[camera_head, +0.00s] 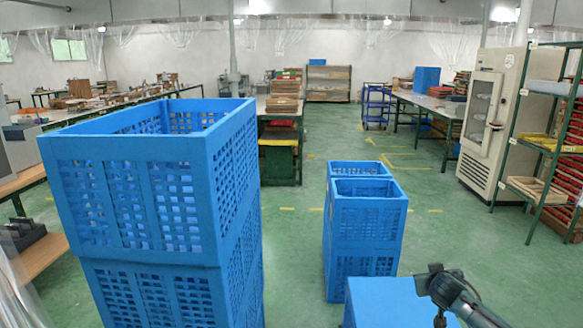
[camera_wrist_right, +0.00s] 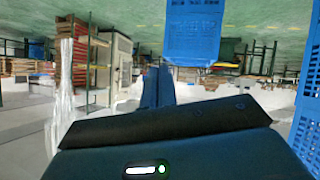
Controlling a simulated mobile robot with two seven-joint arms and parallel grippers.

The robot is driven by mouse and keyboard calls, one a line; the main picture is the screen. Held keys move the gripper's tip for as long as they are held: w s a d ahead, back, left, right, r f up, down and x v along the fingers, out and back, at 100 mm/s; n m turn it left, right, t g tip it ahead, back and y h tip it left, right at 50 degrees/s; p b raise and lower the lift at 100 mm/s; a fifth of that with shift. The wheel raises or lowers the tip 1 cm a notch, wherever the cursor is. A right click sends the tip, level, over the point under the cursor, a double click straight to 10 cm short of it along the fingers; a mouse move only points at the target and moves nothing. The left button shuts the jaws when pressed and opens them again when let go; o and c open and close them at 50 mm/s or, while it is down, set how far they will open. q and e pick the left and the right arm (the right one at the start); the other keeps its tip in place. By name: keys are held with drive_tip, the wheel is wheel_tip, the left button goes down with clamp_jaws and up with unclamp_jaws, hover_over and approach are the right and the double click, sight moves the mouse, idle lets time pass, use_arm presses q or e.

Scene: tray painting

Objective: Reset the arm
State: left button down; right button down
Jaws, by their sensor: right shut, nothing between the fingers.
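My right arm (camera_head: 455,290) comes into the head view at the lower right, above a flat blue surface. In the right wrist view, which is upside down, my right gripper (camera_wrist_right: 158,72) shows as two dark fingers close together. It is shut and holds nothing. My left gripper is not in view.
Tall stacked blue crates (camera_head: 140,190) stand close on the left. Smaller blue crates (camera_head: 367,215) stand on the floor near the middle. A blue surface (camera_head: 385,305) lies at the bottom. Green floor (camera_head: 460,245) is open to the right, before a cabinet (camera_head: 490,120) and shelf rack (camera_head: 545,150).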

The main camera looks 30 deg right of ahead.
drive_tip(key=w+a+r+n+t+y, duration=0.2)
drive_tip(key=w+a+r+n+t, duration=0.25)
drive_tip(key=w+r, duration=0.6)
drive_tip(key=w+a+r+n+t+y, duration=0.1)
drive_tip(key=w+a+r+n+t, duration=0.4)
drive_tip(key=w+r, duration=0.5)
drive_tip(key=s+a+f+n+g+y, duration=0.1)
drive_tip(key=s+a+f+g+y, duration=0.15)
drive_tip(key=s+a+f, duration=0.6)
drive_tip(key=s+a+f+n+g+y, duration=0.1)
drive_tip(key=s+a+f+y, duration=0.2)
drive_tip(key=a+f, duration=1)
use_arm(q)
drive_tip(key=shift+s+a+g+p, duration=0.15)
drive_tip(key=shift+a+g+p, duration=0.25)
drive_tip(key=shift+p, duration=0.6)
use_arm(e)
drive_tip(key=s+a+f+m+g+y, duration=0.1)
drive_tip(key=s+a+f, duration=0.3)
drive_tip(key=s+a, duration=0.4)
drive_tip(key=s+a+f+m+g+y, duration=0.2)
drive_tip(key=s+a+f, duration=0.2)
drive_tip(key=s+a, duration=0.5)
drive_tip(key=s, duration=0.8)
drive_tip(key=shift+s+a, duration=0.15)
drive_tip(key=shift+a, duration=0.05)
drive_tip(key=shift+y, duration=0.25)
